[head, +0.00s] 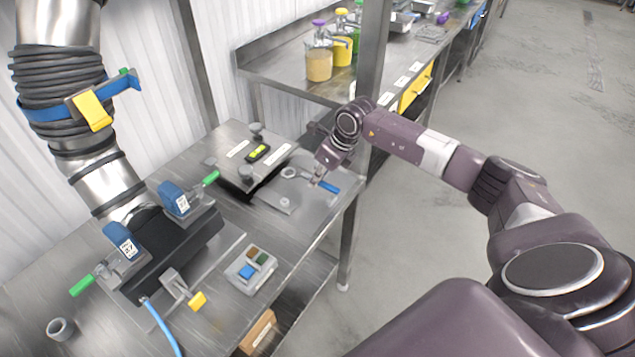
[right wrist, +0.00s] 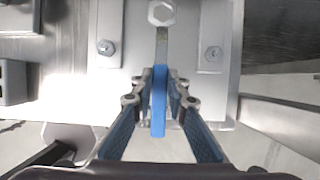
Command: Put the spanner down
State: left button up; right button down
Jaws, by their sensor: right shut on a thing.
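The spanner has a blue handle (head: 330,187) and a grey shank, and it lies over a metal plate (head: 285,204) on the right part of the bench. In the right wrist view its blue handle (right wrist: 158,105) points straight toward me. My right gripper (head: 318,181) is shut on the handle, with one finger on each side, as the right wrist view (right wrist: 161,88) shows. I cannot tell whether the spanner's head sits around the nut or touches the plate. My left gripper is not in view.
A black flange clamp with blue-tagged bolts (head: 175,198) and a ribbed hose stand at the left. A steel post (head: 372,60) rises just behind my right wrist. Jars (head: 319,64) stand on the back bench.

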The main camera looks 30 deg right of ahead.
notch_tip(320, 180, down, 2)
jog(key=shift+f, duration=0.6)
jog(key=c, duration=1.9)
grip_release()
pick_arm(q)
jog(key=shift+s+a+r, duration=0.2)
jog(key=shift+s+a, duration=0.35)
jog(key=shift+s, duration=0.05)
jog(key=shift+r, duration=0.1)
pick_arm(e)
jog(key=shift+r, duration=0.15)
